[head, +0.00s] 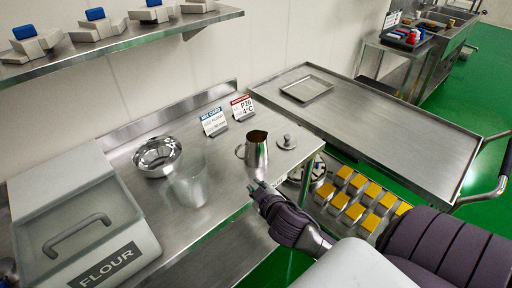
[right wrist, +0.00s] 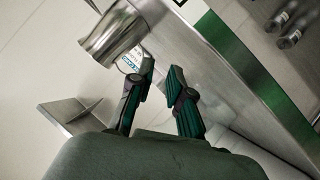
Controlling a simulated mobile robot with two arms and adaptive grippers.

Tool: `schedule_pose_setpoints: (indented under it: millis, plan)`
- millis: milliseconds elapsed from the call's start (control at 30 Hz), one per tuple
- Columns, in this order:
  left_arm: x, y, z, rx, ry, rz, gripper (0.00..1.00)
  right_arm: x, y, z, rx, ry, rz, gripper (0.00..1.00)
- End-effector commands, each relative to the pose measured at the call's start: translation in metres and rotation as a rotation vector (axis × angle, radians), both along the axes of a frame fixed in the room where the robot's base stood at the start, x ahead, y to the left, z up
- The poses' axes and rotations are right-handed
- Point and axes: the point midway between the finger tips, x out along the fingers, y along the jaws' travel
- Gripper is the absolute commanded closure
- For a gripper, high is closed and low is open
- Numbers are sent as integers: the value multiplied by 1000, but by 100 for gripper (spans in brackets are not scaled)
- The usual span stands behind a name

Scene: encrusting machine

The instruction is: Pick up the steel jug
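The steel jug (head: 258,152) stands upright on the steel counter, near its right end, with its handle on the left side. It also shows in the right wrist view (right wrist: 108,38), at the upper left beyond the fingertips. My right gripper (head: 257,187) is just in front of the jug, at the counter's front edge, and apart from it. In the right wrist view the two fingers (right wrist: 160,72) stand apart with nothing between them. My left gripper is not in view.
A steel lid with a knob (head: 287,142) lies right of the jug. A clear container (head: 188,187) and steel bowl (head: 157,154) stand to the left, beside the flour bin (head: 75,215). Two cards (head: 214,121) stand behind. A steel table (head: 375,125) is to the right.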

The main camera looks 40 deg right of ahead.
Motion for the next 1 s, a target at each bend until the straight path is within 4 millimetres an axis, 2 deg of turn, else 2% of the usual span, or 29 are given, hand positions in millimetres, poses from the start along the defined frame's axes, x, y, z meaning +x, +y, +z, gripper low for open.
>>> schedule_pose_setpoints:
  millis: [67, 167, 500, 767, 1000]
  plan:
    - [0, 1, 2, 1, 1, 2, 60, 13, -5, 20, -33, -62, 23, 82]
    - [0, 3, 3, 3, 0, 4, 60, 25, -9, 28, -49, -98, 38, 82]
    - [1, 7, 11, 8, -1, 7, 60, 83, -24, 9, -48, -101, 39, 82]
    - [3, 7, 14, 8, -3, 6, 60, 101, -29, 2, -47, -99, 40, 82]
    - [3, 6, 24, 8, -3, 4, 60, 131, -38, -6, -48, -99, 38, 82]
